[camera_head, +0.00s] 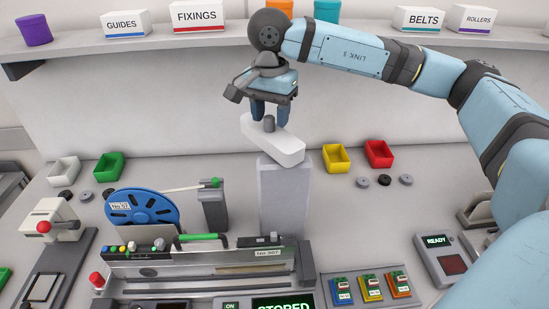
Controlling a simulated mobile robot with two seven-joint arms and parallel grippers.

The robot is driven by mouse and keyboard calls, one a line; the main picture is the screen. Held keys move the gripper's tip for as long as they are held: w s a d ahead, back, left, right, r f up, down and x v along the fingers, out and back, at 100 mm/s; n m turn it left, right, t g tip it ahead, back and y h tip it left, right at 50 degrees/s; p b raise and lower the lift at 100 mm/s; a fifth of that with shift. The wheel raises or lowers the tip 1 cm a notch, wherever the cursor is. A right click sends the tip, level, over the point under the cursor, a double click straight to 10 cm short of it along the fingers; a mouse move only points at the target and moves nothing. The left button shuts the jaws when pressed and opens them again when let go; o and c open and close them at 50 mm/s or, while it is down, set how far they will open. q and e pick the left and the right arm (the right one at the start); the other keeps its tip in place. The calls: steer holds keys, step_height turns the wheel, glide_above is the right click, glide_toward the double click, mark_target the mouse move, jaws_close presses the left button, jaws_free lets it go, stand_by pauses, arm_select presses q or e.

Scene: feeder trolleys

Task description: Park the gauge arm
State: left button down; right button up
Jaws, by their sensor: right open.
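A white bar (284,148), which looks like the gauge arm, lies on top of a grey upright post (285,200) in the middle. It points from upper left to lower right, and a dark round knob (269,124) stands on it toward its far end. My right gripper (270,114) is open with its two blue fingers pointing down at the knob, one to each side. I cannot tell whether the fingers touch the knob. My left gripper is not in view.
In front of the post is a feeder (200,262) with a blue reel (143,212) and a display reading STORED (284,306). Yellow (337,158) and red (379,154) bins stand right of the post. A READY box (440,250) is at the right. A shelf (150,42) runs behind.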

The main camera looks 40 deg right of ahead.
mark_target(270, 116)
steer(key=shift+r+p, duration=1.95)
steer(key=shift+r, duration=2.15)
